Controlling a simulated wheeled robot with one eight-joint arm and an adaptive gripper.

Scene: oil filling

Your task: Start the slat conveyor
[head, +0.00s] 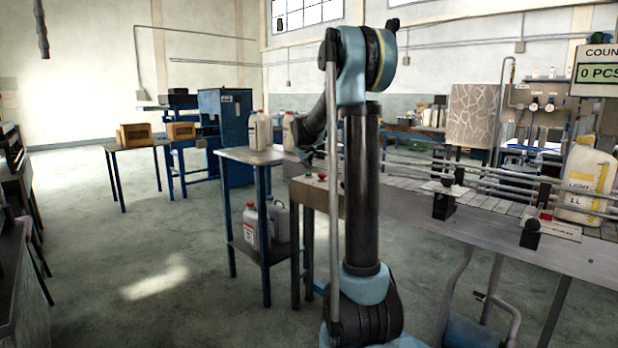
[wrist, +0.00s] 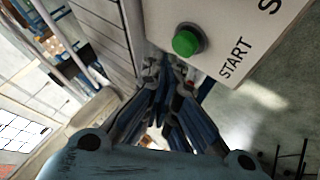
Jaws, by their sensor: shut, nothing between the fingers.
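The green start button (wrist: 187,40) stands out from a pale control panel (wrist: 225,20) lettered START in the wrist view. My gripper (wrist: 168,72) is shut and empty, its fingertips close beside the button at its lower left. I cannot tell whether they touch the panel. In the head view the control box (head: 328,203) stands at the near end of the slat conveyor (head: 490,205), with small red and green buttons on top. My arm column hides part of the box and conveyor. My gripper cannot be made out there.
A light-coloured jug (head: 588,183) stands on the conveyor between rails. A counter sign (head: 598,71) reads 0 PCS. A side table (head: 255,156) with jugs stands left of the control box. A blue cabinet (head: 228,135) is behind it. Open floor lies at the left.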

